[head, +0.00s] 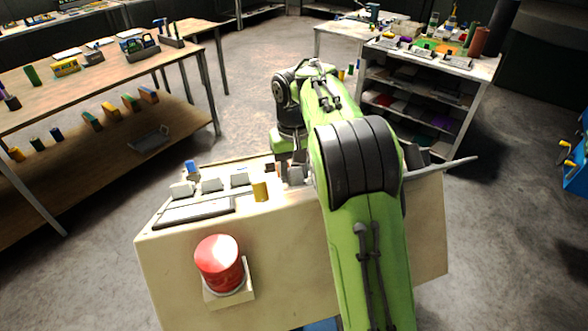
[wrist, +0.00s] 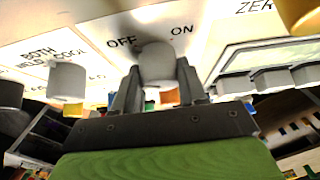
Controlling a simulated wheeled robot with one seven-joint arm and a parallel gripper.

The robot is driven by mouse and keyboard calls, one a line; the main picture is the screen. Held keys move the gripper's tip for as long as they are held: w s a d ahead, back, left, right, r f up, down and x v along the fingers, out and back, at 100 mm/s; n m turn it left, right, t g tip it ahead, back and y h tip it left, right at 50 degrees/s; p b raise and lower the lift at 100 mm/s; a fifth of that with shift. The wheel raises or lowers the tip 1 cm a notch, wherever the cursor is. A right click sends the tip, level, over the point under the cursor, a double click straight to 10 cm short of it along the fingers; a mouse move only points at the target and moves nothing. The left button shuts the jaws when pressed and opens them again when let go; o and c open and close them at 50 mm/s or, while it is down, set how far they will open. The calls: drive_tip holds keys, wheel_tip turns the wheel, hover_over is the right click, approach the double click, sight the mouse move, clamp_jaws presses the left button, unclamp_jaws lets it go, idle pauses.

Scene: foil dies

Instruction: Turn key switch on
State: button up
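The key switch is a light grey knob (wrist: 157,64) on a pale panel, between the printed words OFF and ON in the wrist view. My gripper (wrist: 158,82) is at this knob, with one dark finger on each side of it. The fingers look very close to its sides, but I cannot tell whether they touch it. The knob hides part of the space between the fingers. In the head view, my gripper (head: 297,172) is at the top of the cream control box (head: 165,265), partly hidden by my green arm.
Another grey knob (wrist: 68,82) stands on the panel to the left in the wrist view. In the head view, a red button (head: 219,262) is on the box front, and a yellow cylinder (head: 260,189) stands near my gripper. A wooden table (head: 100,75) is at the left.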

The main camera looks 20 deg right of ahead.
drive_tip(key=shift+c, duration=1.3)
drive_tip(key=m+h, duration=0.2)
drive_tip(key=m, duration=0.1)
drive_tip(key=shift+a+p, duration=0.15)
drive_tip(key=shift+p, duration=0.25)
drive_tip(key=m+g+h+p, duration=0.1)
drive_tip(key=m+p, duration=0.1)
drive_tip(key=shift+r+m+h+p, duration=0.15)
drive_tip(key=shift+m+h+p, duration=0.15)
drive_tip(key=shift+h+p, duration=0.1)
drive_tip(key=m+g+h+p, duration=0.1)
drive_tip(key=m+p, duration=0.2)
drive_tip(key=p, duration=0.1)
drive_tip(key=shift+h+p, duration=0.4)
drive_tip(key=m+g+h+p, duration=0.1)
drive_tip(key=m+p, duration=0.2)
drive_tip(key=shift+g, duration=0.4)
drive_tip(key=shift+f+m+g+h, duration=0.2)
drive_tip(key=shift+m+g, duration=0.35)
drive_tip(key=shift+m, duration=0.45)
drive_tip(key=shift+f+m+g+h, duration=0.1)
drive_tip(key=shift+m+g+h, duration=0.2)
drive_tip(key=shift+m+g, duration=0.5)
drive_tip(key=shift+m+t, duration=0.25)
drive_tip(key=shift+m, duration=0.15)
